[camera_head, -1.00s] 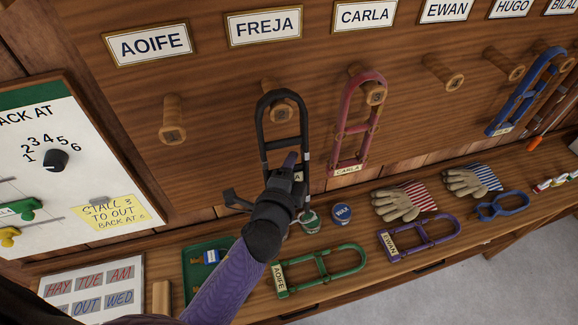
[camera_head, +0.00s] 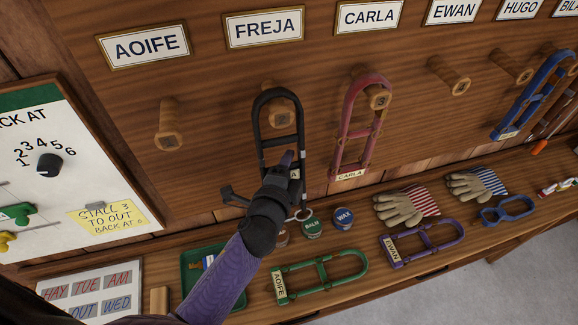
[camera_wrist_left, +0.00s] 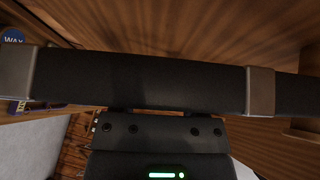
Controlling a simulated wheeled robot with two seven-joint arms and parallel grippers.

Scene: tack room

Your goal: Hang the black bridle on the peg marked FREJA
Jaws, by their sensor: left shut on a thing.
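The black bridle (camera_head: 258,112) is upright in front of the board, its top loop around or just in front of the peg under the FREJA sign (camera_head: 263,27). The FREJA peg (camera_head: 282,112) shows through the loop; I cannot tell whether the bridle rests on it. My left gripper (camera_head: 286,172) is shut on the bridle's lower part. In the left wrist view a black strap (camera_wrist_left: 160,82) with metal bands crosses just before the gripper. The bridle's tag is mostly hidden by my gripper. My right gripper is not in view.
A red bridle (camera_head: 347,125) hangs on the CARLA peg close to the right. The AOIFE peg (camera_head: 168,130) is bare. On the shelf below lie a green bridle (camera_head: 325,277), a purple bridle (camera_head: 428,243), gloves (camera_head: 402,207) and tins (camera_head: 313,227).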

